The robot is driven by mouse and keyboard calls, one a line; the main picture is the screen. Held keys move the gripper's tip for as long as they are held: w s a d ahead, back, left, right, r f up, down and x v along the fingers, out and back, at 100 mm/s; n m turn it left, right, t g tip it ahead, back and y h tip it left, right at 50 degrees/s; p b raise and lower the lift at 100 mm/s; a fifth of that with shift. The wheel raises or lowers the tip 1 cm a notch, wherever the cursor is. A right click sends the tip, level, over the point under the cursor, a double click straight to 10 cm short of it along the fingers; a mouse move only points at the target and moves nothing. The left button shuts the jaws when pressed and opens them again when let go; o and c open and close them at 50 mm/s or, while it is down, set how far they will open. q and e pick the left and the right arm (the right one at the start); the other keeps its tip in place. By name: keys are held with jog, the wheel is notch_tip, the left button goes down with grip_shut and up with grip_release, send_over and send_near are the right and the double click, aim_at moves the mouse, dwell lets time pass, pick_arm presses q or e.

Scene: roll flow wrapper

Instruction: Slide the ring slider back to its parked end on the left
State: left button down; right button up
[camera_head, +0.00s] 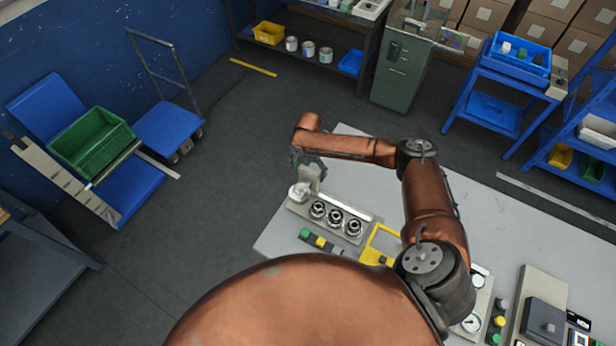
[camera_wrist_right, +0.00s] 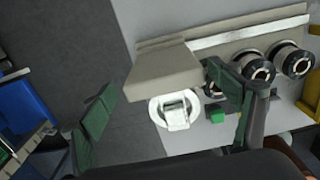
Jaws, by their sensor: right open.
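A white ring-shaped part (camera_head: 299,191) with a small tab sits at the left end of the pale rail unit on the grey table, beside an upright beige block (camera_head: 318,176). I take the ring to be the ring slider; in the right wrist view it (camera_wrist_right: 160,112) lies just in front of the beige block (camera_wrist_right: 165,78). My right gripper (camera_head: 306,162) is over this left end, partly hidden by its own arm. In the wrist view its green-padded fingers (camera_wrist_right: 165,92) are apart, one on each side of the ring and block. My left gripper is out of view.
Several dark-centred metal rollers (camera_head: 335,218) stand along the unit, right of the ring. Green and yellow buttons (camera_head: 314,238) and a yellow frame (camera_head: 381,244) are nearer me. Table (camera_head: 275,235) is bare left of the unit. Gauges and a grey box (camera_head: 545,318) stand right.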

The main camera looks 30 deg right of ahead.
notch_tip(320, 180, up, 6)
jog(key=shift+r, duration=0.2)
dwell(0.5)
